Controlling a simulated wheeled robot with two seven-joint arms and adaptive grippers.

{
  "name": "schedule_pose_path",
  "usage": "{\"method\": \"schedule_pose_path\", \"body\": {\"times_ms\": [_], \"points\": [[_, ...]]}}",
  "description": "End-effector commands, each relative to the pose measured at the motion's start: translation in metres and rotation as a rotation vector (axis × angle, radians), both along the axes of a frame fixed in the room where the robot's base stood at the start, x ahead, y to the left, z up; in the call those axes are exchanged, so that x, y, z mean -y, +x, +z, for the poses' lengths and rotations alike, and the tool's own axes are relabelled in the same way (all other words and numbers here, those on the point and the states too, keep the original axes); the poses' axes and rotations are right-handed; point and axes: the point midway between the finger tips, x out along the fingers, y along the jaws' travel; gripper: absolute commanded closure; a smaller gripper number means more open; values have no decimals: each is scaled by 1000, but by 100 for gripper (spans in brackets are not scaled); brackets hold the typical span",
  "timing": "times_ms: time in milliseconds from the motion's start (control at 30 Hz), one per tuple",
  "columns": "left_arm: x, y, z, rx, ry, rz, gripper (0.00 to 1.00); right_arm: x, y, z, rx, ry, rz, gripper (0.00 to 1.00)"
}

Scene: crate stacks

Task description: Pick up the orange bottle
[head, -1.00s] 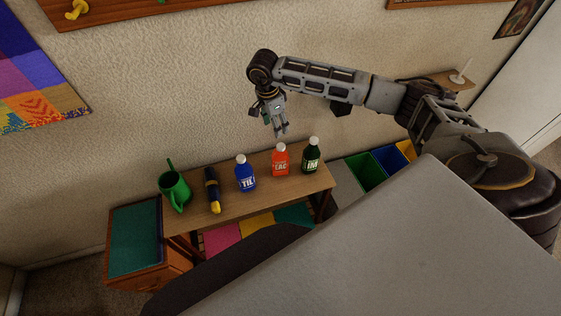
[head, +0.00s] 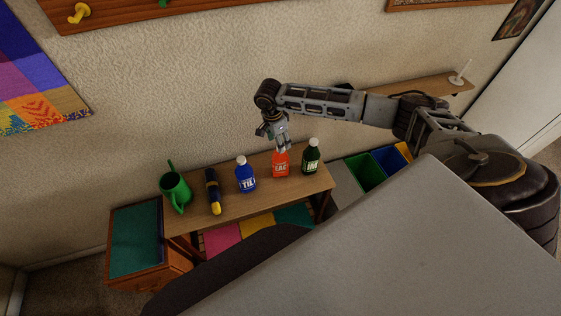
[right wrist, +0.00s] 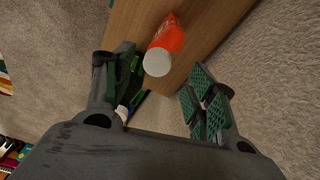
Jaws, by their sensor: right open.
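The orange bottle (head: 280,166) stands upright on the wooden bench between the blue bottle (head: 245,175) and the dark green bottle (head: 311,157). My right gripper (head: 280,146) is right above it, pointing down, and hides its cap in the head view. In the right wrist view the orange bottle (right wrist: 168,38) shows with its white cap towards me, between and a little beyond the two open fingers (right wrist: 163,95). Nothing is held. The dark green bottle is partly seen behind the left finger in that view. My left gripper is not in view.
On the bench (head: 225,209) a black and yellow flashlight (head: 212,190) and a green watering can (head: 174,189) stand left of the bottles. The wall is close behind. Coloured bins (head: 367,172) stand to the right, and a wooden cabinet (head: 137,241) to the left.

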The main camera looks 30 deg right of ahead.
Motion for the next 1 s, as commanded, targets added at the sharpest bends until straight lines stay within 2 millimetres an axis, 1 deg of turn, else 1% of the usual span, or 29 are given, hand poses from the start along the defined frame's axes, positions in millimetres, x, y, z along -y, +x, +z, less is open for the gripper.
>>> {"method": "schedule_pose_path", "body": {"times_ms": [200,367,467,567,800,900,1000], "points": [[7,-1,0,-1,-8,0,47,0,0,-1,0,0,1,43],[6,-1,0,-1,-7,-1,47,0,0,-2,0,0,1,43],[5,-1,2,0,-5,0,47,0,-1,-6,-1,0,1,43],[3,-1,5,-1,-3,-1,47,1,-2,-13,-2,-1,1,43],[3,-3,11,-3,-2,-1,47,5,-4,-40,-2,-1,1,43],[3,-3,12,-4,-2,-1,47,6,-4,-48,-1,0,1,43],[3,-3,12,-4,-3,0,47,7,-4,-52,-1,0,1,43]]}}
